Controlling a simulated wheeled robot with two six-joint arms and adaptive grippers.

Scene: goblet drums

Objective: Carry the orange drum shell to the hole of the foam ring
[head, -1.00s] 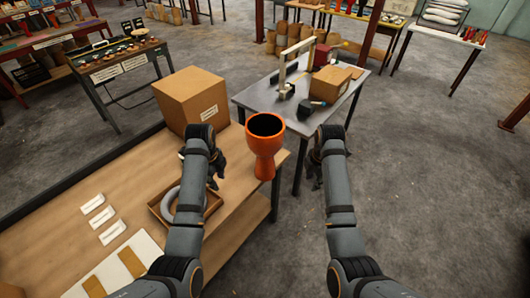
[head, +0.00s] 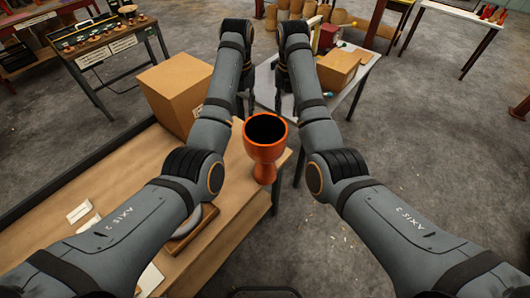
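The orange drum shell (head: 264,150) is goblet-shaped with a wide dark mouth. It stands upright at the right end of the wooden table, between my two arms. The foam ring (head: 207,216) is a pale ring in a shallow brown tray (head: 181,245); my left arm covers most of it, and its hole is hidden. My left gripper (head: 243,105) and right gripper (head: 279,108) are beyond the drum shell in the picture, one on each side of its line and apart from it. Both are dark and partly hidden by my arms, and their finger openings are unclear.
A cardboard box (head: 173,95) stands on the wooden table (head: 120,185) left of my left arm. A grey table (head: 318,112) behind holds a smaller box (head: 338,68). A white piece (head: 80,211) lies at the left. The floor at right is clear.

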